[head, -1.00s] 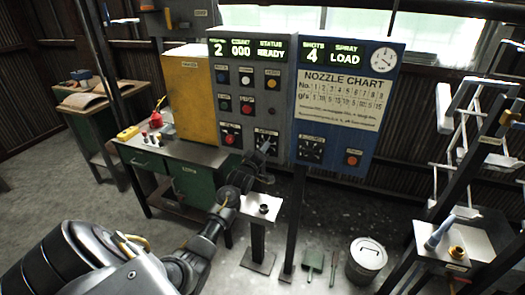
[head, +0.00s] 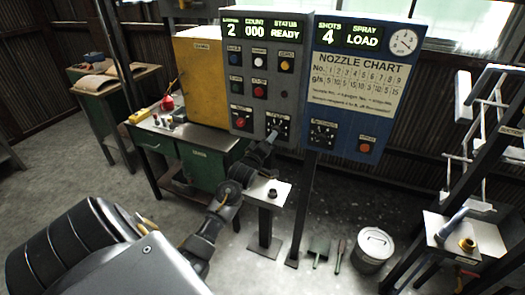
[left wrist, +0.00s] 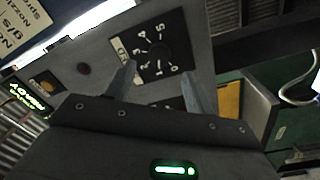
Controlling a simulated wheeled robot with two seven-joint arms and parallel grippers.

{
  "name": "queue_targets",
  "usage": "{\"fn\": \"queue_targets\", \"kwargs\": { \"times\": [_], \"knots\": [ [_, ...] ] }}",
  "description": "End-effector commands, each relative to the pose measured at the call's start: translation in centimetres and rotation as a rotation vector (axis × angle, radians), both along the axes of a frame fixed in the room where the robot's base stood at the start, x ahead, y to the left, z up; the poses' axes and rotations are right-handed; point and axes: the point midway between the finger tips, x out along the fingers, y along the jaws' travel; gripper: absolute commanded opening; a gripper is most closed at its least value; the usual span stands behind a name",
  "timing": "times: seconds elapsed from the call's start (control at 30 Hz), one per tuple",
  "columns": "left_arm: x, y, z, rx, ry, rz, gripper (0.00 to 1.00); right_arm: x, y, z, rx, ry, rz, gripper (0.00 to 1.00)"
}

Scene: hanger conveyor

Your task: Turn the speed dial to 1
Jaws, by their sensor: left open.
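The grey control panel (head: 266,108) has a black dial plate (head: 278,124) at its lower right. In the left wrist view the dial plate (left wrist: 155,50) shows numbers from 0 to 5 around a dark knob. I cannot tell where the knob points. My left gripper (head: 272,137) is just in front of this dial in the head view and covers part of it. In the left wrist view my left gripper (left wrist: 160,88) has its fingers apart with nothing between them. The panel's display (head: 232,29) reads 2. My right gripper is not in view.
A blue panel (head: 355,115) with another dial (head: 322,135) and a red button (head: 365,148) stands to the right. A red button (head: 240,121) is left of the speed dial. A small stand (head: 270,192) is below my left forearm, and a bucket (head: 373,248) is on the floor.

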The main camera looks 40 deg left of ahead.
Motion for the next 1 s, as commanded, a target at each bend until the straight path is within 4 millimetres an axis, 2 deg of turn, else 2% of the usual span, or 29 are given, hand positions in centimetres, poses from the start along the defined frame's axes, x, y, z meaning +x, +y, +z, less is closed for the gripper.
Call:
{"fn": "queue_targets", "kwargs": {
  "times": [0.13,0.33,1.0],
  "knots": [
    [-2.8,-0.9,-0.4,0.0,0.001,-0.001,0.53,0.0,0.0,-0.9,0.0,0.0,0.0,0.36],
    [-5.0,-1.5,-0.3,0.0,-0.001,0.001,0.53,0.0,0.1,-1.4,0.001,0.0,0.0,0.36],
    [-5.4,-1.6,-0.2,0.003,0.0,0.001,0.53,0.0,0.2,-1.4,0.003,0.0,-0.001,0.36]
  ]
}}
